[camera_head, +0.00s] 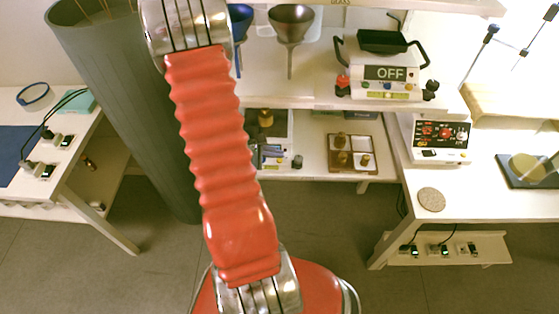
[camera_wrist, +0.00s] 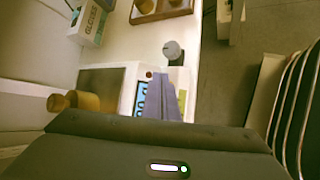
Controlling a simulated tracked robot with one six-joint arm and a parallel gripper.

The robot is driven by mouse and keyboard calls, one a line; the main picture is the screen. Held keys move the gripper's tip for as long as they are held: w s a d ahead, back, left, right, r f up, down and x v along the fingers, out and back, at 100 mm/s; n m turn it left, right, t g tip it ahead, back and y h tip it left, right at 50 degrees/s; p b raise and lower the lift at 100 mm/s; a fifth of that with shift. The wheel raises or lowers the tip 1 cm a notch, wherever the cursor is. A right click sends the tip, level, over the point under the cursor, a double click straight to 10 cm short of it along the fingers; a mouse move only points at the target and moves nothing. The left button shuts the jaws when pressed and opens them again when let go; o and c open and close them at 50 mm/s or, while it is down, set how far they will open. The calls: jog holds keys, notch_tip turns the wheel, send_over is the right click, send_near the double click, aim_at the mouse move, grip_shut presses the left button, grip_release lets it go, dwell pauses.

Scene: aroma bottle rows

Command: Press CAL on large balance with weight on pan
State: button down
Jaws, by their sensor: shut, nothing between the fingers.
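The large balance (camera_head: 283,125) stands on the white bench behind my red arm, which hides part of it. A brass weight (camera_head: 265,117) is on its pan. In the wrist view the dark pan (camera_wrist: 103,84) and the brass weight (camera_wrist: 76,101) lie left of my gripper. My gripper (camera_wrist: 162,78) is shut and empty, its blue-grey fingers over the balance's front panel beside the lit blue display (camera_wrist: 140,98). A small dark red spot (camera_wrist: 149,75) shows by the fingertips. The fingers hide part of the panel; I cannot read a CAL label or tell whether they touch it.
A wooden tray (camera_head: 331,164) with several brass weights stands right of the balance. A grey knob (camera_wrist: 173,50) is just beyond my fingertips. A gloves box (camera_wrist: 88,22) is at the back. Floor is open in front.

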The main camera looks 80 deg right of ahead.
aim_at(277, 165)
jog(key=shift+r, duration=2.55)
jog(key=s+a+m+y, duration=0.2)
jog(key=a, duration=0.4)
jog(key=w+a+r+m+t+y, duration=0.1)
jog(key=w+a+r+t, duration=0.1)
jog(key=w+a+r, duration=0.5)
jog(key=w+a+r+m+t+y, duration=0.1)
jog(key=w+a+r+t, duration=0.15)
jog(key=w+a, duration=0.45)
jog(key=w+a+r+t+y, duration=0.15)
jog(key=w+a+r, duration=0.35)
jog(key=a, duration=0.5)
jog(key=a+r+n+t, duration=0.1)
jog(key=a+r+t, duration=0.2)
jog(key=a+r, duration=0.3)
jog(key=w+a+r+n+t+y, duration=0.1)
jog(key=a+r, duration=0.4)
jog(key=a, duration=0.5)
jog(key=shift+w+a+r+n+t, duration=0.15)
jog(key=shift+a+r+n+t, duration=0.25)
jog(key=shift+n+t, duration=0.4)
